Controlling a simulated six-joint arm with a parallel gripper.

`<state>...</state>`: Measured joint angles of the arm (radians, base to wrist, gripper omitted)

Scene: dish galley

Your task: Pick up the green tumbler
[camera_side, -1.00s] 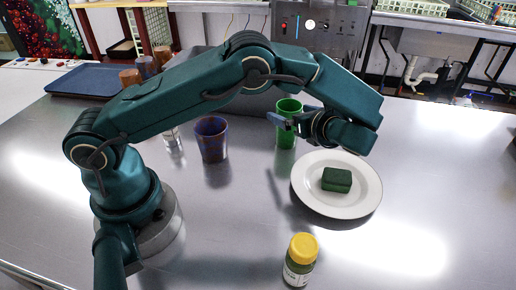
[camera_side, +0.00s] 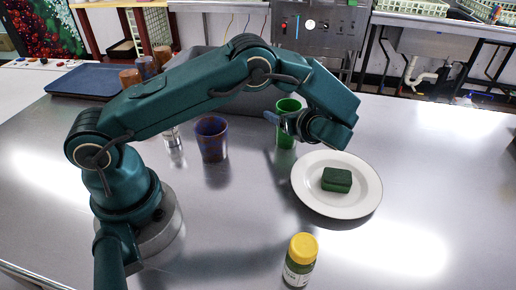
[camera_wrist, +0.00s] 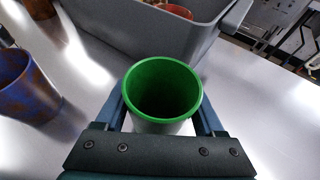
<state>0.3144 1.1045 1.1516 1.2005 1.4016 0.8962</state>
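The green tumbler (camera_side: 287,134) stands upright on the steel table, partly hidden by my gripper in the side view. In the wrist view the green tumbler (camera_wrist: 163,88) shows its open rim from above, empty inside. My gripper (camera_wrist: 165,112) has its two blue fingers spread, one on each side of the tumbler. A slim gap seems to show beside the tumbler's lower part; contact cannot be made out. In the side view my gripper (camera_side: 275,119) is level with the tumbler's upper part.
A blue and rust patterned tumbler (camera_side: 211,140) stands left of the green one. A white plate (camera_side: 312,196) with a green sponge (camera_side: 337,180) lies to the right. A yellow-capped jar (camera_side: 301,260) is in front. A grey bin (camera_wrist: 150,36) stands just behind. A blue tray (camera_side: 88,82) is far left.

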